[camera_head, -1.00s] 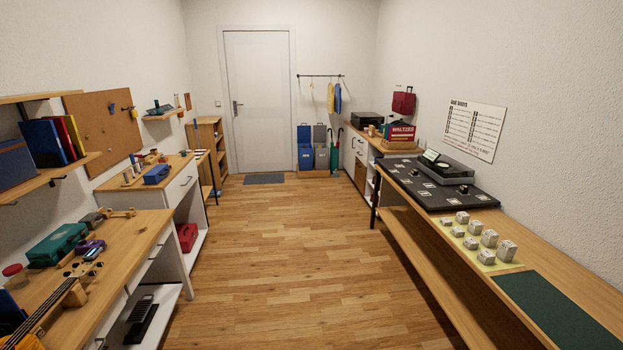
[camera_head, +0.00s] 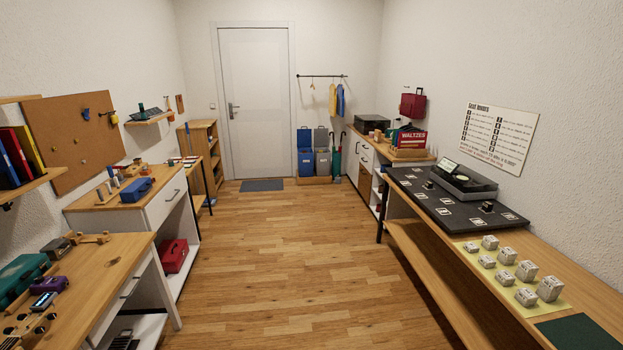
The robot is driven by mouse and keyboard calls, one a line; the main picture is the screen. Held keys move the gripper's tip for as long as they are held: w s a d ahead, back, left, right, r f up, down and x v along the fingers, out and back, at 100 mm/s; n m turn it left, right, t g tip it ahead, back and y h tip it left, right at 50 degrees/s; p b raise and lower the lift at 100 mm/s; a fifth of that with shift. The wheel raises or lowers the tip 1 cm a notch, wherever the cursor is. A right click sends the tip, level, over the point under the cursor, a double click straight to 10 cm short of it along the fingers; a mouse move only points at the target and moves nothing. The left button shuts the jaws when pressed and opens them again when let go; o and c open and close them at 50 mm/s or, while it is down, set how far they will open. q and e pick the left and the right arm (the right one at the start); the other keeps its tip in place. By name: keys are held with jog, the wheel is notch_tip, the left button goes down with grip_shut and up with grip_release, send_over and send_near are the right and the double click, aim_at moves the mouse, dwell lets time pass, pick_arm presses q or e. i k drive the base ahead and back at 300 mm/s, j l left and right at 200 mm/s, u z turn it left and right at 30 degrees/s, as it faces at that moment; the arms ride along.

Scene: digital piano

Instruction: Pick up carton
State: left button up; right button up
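Several small whitish box-like pieces stand in rows on a yellow sheet (camera_head: 471,250) on the right bench. One of the larger ones (camera_head: 550,288) is at the near right of the group, and a smaller one (camera_head: 472,246) is at the far left. They look like small cartons with dark print, too small to read. A red box lettered "WALTZES" (camera_head: 412,141) stands at the back right and may also be a carton. Neither of my grippers shows in the head view.
A black panel with a device (camera_head: 463,182) lies beyond the small boxes, and a dark green mat (camera_head: 575,332) lies nearer. The left workbench (camera_head: 110,255) holds tools and cases.

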aim_at(378, 134)
jog(key=i, duration=4.65)
jog(key=i+j+z, duration=0.25)
jog(key=i, duration=0.55)
jog(key=i+z, duration=0.35)
jog(key=i+j+z, duration=0.25)
jog(key=i+z, duration=0.15)
